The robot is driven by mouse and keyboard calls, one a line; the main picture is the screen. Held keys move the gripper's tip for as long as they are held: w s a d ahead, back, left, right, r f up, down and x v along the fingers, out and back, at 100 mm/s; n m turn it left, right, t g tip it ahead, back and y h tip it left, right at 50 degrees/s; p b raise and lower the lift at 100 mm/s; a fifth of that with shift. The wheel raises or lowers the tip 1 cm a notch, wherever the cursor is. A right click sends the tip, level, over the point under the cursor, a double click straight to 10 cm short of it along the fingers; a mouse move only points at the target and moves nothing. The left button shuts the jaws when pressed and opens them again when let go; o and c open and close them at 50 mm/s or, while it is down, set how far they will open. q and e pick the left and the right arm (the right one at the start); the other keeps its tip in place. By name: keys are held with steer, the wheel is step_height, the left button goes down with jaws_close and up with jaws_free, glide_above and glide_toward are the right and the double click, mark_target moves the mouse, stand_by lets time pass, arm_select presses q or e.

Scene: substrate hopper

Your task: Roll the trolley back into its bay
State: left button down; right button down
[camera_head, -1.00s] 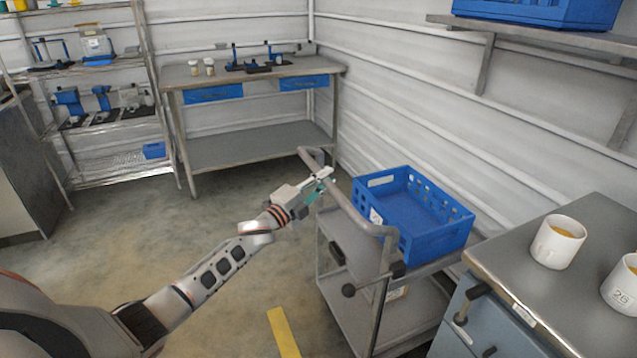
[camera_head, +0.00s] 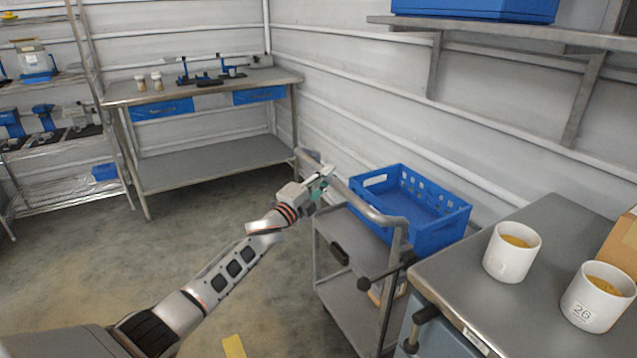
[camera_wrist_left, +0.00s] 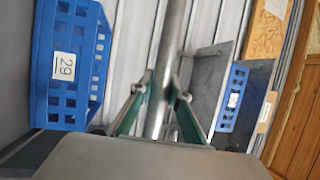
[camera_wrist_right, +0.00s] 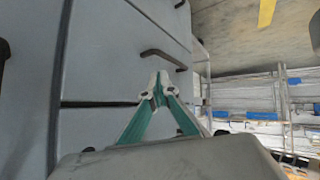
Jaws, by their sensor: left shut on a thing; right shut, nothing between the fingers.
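The grey metal trolley (camera_head: 345,252) stands against the corrugated wall, left of the grey cabinet. A blue perforated crate (camera_head: 437,236) sits on its top shelf; its label reads 29 in the left wrist view (camera_wrist_left: 66,66). My left gripper (camera_head: 325,178) is shut on the trolley's tubular push handle (camera_head: 368,207); the left wrist view shows the bar (camera_wrist_left: 172,62) between the fingers. My right gripper is outside the head view. The right wrist view shows my right gripper (camera_wrist_right: 159,88) shut and empty in front of grey-blue drawer fronts (camera_wrist_right: 105,60).
The cabinet (camera_head: 460,285) at right carries two white cups (camera_head: 511,252) (camera_head: 597,300). A workbench (camera_head: 205,92) stands at the back and wire shelving (camera_head: 60,178) at left. Open floor (camera_head: 130,270) lies left of the trolley, with a yellow floor strip (camera_head: 234,346).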

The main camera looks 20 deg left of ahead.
arm_select(q)
steer(key=shift+w+d+f, duration=0.15)
steer(key=shift+w+d, duration=0.05)
steer(key=shift+w, duration=0.05)
steer(key=shift+r, duration=0.3)
arm_select(e)
steer(key=shift+w+a+r, duration=0.2)
steer(key=shift+w+r, duration=0.3)
steer(key=shift+w, duration=0.05)
arm_select(q)
steer(key=c, duration=2)
jaws_free()
steer(key=shift+d, duration=0.1)
steer(key=shift+o, duration=0.5)
steer(key=shift+w+d+f, duration=0.1)
steer(key=shift+w, duration=0.1)
steer(key=shift+s+f, duration=0.1)
steer(key=shift+s, duration=0.05)
steer(key=v, duration=1.1)
steer(key=shift+s, duration=0.4)
arm_select(e)
steer(key=shift+s+d+f, duration=0.1)
steer(key=shift+s+f, duration=0.15)
